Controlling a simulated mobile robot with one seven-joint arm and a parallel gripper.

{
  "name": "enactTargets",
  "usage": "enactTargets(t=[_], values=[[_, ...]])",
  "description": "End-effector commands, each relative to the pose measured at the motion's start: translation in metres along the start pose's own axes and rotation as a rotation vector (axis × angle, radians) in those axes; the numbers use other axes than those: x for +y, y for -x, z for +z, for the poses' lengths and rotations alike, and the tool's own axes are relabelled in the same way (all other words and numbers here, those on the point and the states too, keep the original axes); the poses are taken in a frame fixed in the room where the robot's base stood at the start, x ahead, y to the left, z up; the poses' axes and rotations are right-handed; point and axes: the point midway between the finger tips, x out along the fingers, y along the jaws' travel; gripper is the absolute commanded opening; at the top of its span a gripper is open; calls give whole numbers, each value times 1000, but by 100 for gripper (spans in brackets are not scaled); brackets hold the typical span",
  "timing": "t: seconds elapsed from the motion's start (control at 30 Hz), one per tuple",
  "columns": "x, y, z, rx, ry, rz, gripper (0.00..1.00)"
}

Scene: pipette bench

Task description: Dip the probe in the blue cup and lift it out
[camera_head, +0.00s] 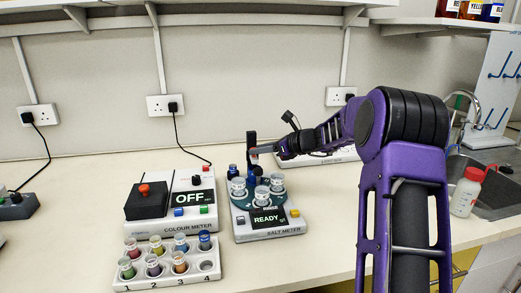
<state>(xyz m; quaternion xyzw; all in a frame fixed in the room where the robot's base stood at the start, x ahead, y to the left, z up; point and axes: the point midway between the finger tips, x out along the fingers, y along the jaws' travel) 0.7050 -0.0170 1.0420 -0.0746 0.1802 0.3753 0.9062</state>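The salt meter (268,232) stands mid-bench, its display reading READY. On its dark round platform stand several small cups, among them a pale one (262,194) in front, one at the left (238,187) and one at the right (277,182). Their colours are too small to tell, so I cannot single out the blue cup. Dark blue parts (253,173) show behind them. A black upright piece (251,141), possibly the probe or its holder, rises above the platform. My gripper (257,152) reaches in from the right beside this piece; whether it grips it is unclear.
The colour meter (165,207), display OFF, stands left of the salt meter. A numbered rack (172,265) of coloured vials is in front of it. A red-capped bottle (465,193) stands at the right by the sink.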

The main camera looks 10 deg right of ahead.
Motion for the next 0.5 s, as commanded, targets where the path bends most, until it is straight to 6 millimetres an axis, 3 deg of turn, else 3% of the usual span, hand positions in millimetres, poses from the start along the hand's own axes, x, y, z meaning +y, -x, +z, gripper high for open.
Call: enactTargets(t=[0.03, 0.1, 0.13, 0.5], values=[[0, 0, 0, 0, 0, 0, 14], [0, 0, 0, 0, 0, 0, 2], [0, 0, 0, 0, 0, 0, 0], [0, 0, 0, 0, 0, 0, 0]])
